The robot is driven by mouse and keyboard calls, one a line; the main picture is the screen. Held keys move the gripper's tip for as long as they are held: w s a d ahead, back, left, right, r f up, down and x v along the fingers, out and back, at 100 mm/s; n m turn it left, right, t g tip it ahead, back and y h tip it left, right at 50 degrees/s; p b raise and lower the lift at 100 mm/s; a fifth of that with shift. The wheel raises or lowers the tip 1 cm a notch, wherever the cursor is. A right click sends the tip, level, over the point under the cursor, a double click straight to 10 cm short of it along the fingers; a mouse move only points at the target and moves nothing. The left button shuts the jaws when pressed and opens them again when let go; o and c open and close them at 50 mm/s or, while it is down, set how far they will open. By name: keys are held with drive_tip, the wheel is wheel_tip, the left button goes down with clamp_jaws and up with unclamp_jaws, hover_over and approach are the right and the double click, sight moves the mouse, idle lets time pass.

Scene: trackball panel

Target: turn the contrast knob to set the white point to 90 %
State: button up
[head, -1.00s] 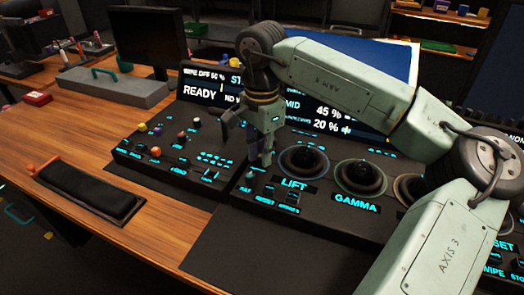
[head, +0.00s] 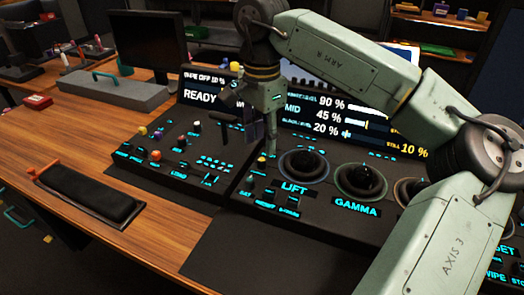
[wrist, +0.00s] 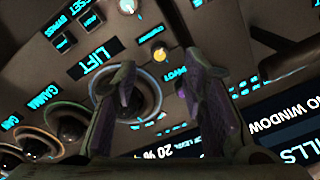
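A small yellow-lit knob (wrist: 160,54) stands on the dark panel beside the LIFT trackball in the wrist view; its label is too small to read, so I cannot tell if it is the contrast knob. It also shows in the head view (head: 262,160). My gripper (wrist: 158,75) is open above the panel, its two fingers apart with the knob visible beyond the gap between their tips. It appears clear of the knob. The display (head: 335,116) behind reads what looks like 90 % in its top row, whose label is partly hidden, then MID 45 % and 20 %.
The LIFT trackball (head: 304,165) and GAMMA trackball (head: 361,182) lie close to the right of my gripper. A panel with several small knobs and a lever (head: 222,128) is to the left. A black padded rest (head: 92,195) lies on the wooden desk.

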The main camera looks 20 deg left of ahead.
sight(262, 159)
wheel_tip(262, 159, up, 7)
drive_tip(key=shift+f, duration=0.15)
idle(0.5)
